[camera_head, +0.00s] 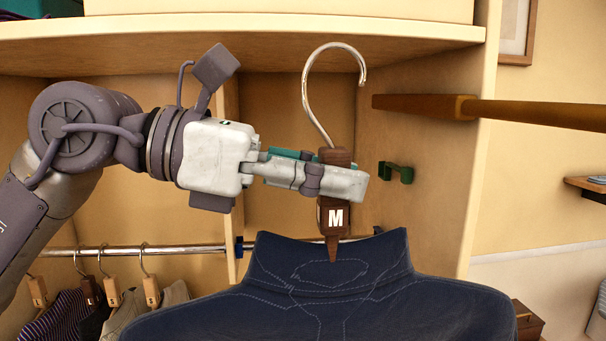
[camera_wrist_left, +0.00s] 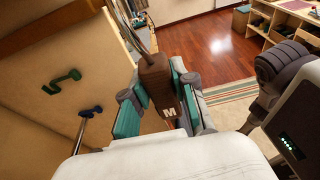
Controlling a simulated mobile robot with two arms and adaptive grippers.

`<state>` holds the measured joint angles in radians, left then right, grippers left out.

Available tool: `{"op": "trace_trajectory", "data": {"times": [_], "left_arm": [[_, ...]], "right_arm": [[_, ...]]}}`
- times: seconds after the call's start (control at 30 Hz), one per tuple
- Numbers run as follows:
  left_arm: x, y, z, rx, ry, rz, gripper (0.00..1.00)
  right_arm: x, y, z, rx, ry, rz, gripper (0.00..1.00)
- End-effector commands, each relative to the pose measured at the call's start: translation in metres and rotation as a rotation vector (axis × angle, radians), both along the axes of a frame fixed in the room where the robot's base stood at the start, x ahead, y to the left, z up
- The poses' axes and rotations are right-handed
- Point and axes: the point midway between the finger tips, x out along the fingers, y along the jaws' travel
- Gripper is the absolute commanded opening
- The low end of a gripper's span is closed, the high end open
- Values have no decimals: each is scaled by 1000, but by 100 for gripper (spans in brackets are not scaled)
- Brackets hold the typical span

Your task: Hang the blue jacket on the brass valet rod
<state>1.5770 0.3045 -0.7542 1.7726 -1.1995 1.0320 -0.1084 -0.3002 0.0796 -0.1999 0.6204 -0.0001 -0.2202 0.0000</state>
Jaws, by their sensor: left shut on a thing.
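The blue jacket (camera_head: 330,300) hangs from a hanger with a silver hook (camera_head: 308,90) and a dark wooden neck marked M (camera_head: 335,215). My left gripper (camera_head: 335,180) is shut on the hanger's neck, which also shows between the fingers in the left wrist view (camera_wrist_left: 157,80). The hook stands upright above the fingers, with its open end to the right. The brass valet rod (camera_head: 490,108) juts from the wardrobe side panel toward the right. The hook is left of the rod and apart from it. My right gripper is not clearly seen in either view.
Several garments on hangers (camera_head: 112,295) hang from a silver rail (camera_head: 150,251) at the lower left. A green hook (camera_head: 396,172) sits on the side panel (camera_head: 430,200) below the valet rod. A shelf (camera_head: 250,30) runs above the hanger hook. A small wall shelf (camera_head: 587,188) is at the far right.

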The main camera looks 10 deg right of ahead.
Motion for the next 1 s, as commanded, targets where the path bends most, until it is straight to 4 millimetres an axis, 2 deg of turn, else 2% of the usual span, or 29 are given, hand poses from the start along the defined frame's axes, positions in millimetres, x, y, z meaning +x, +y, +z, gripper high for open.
{"op": "trace_trajectory", "data": {"times": [1.0], "left_arm": [[-10, -89, 3, -5, 0, -1, 0]], "right_arm": [[0, 0, 3, 0, 0, 0, 40]]}}
